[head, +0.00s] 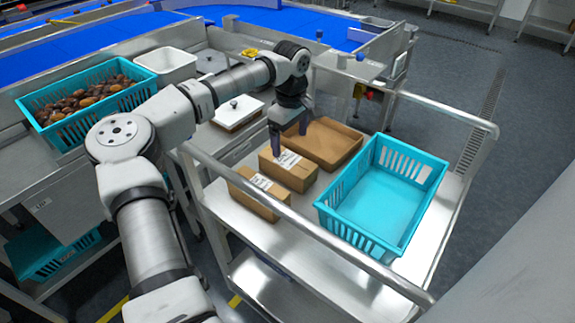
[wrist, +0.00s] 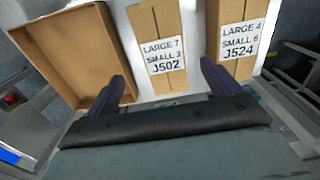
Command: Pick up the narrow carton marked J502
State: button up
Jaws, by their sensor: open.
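The narrow brown carton marked J502 (wrist: 163,35) lies in the wrist view between my two fingers. Its white label reads LARGE 7, SMALL 3, J502. In the head view this carton (head: 290,174) is on the cart top, partly hidden by a fingertip. My gripper (head: 289,142) is open above it, pointing down, with nothing held. In the wrist view the fingers (wrist: 165,78) stand apart on either side of the carton's near end. I cannot tell whether they touch it.
A similar carton marked J524 (wrist: 238,28) lies beside it; the head view shows it too (head: 252,199). An open cardboard tray (head: 340,158) lies on the other side. A turquoise crate (head: 382,237) and the cart's metal rail (head: 300,232) are close by.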

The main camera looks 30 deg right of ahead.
aim_at(288, 160)
notch_tip(288, 160, down, 3)
jog(key=shift+f, duration=0.1)
jog(key=shift+a+f+p, duration=0.15)
jog(key=shift+f+p, duration=0.45)
jog(key=shift+f, duration=0.75)
jog(key=shift+a+f+p, duration=0.15)
jog(key=shift+f+p, duration=0.45)
jog(key=shift+f, duration=0.75)
jog(key=shift+w, duration=0.1)
jog(key=c, duration=1.1)
jog(key=shift+c, duration=0.8)
jog(key=shift+r, duration=0.2)
